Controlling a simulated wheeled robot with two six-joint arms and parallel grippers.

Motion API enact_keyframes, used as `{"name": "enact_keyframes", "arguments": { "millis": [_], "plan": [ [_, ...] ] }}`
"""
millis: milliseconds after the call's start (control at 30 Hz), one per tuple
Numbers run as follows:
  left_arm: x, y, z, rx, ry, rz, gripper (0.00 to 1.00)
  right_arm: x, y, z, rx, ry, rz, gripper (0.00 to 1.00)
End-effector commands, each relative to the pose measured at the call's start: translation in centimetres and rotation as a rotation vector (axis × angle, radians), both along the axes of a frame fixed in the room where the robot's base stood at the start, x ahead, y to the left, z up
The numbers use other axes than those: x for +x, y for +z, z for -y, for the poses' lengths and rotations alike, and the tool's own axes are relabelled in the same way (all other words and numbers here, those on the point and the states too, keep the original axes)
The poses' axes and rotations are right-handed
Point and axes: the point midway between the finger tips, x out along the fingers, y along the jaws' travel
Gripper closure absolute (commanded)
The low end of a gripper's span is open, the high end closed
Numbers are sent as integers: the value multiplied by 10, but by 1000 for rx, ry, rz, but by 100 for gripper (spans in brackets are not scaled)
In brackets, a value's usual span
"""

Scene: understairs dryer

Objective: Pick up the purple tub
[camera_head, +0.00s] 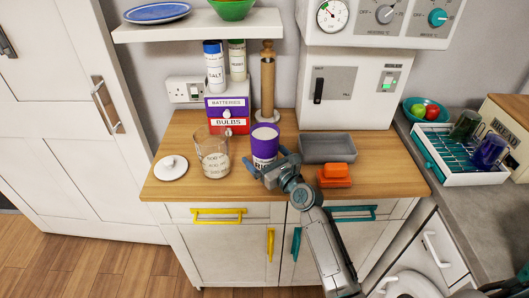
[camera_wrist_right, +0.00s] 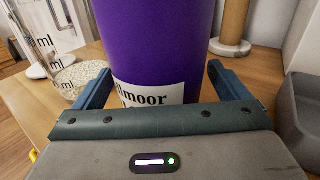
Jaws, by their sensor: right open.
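The purple tub (camera_head: 265,143) stands upright on the wooden counter, with a white label and its top open on pale contents. In the right wrist view the tub (camera_wrist_right: 155,45) fills the middle, its label partly hidden by my gripper. My right gripper (camera_head: 270,170) is at the tub's front. Its two fingers (camera_wrist_right: 155,85) are open, one on each side of the tub's near face, and I cannot tell whether they touch it. My left gripper is not in view.
A glass measuring jug (camera_head: 214,158) stands close left of the tub, with a white lid (camera_head: 171,168) beyond it. A grey tray (camera_head: 326,148) and an orange block (camera_head: 335,174) lie to the right.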

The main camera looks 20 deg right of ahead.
Motion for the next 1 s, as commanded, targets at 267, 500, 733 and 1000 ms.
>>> {"name": "enact_keyframes", "arguments": {
  "millis": [267,500,733,1000],
  "plan": [
    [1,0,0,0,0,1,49,-1,0,0,0,0,0,32],
    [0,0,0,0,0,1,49,0,2,0,1,-1,3,74],
    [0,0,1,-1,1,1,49,0,2,0,1,-1,3,74],
    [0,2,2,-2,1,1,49,0,7,0,0,-1,4,74]
  ]
}}
